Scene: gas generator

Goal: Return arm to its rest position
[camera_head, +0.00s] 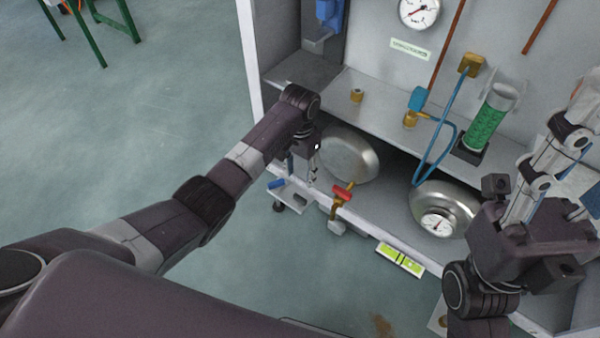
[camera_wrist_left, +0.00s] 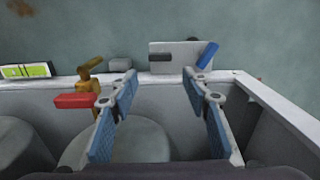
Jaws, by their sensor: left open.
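My left arm (camera_head: 235,165) reaches from the lower left of the head view to the cabinet's front edge. My left gripper (camera_head: 311,176) is partly hidden by its own wrist there. In the left wrist view its two blue-padded fingers (camera_wrist_left: 159,82) are spread with nothing between them. They hang over the inside of the front edge. A red-handled brass valve (camera_head: 342,193) sits on that edge just right of the gripper; its red handle (camera_wrist_left: 75,100) also shows in the wrist view. My right gripper (camera_head: 560,165) is raised at the right side; its finger gap is unclear.
Two round steel tanks (camera_head: 349,157) (camera_head: 450,205) lie under the cabinet shelf (camera_head: 385,116). A green column (camera_head: 486,122) and blue hose (camera_head: 455,125) stand above. A grey bracket (camera_head: 291,197) with a blue handle (camera_head: 276,184) juts out front.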

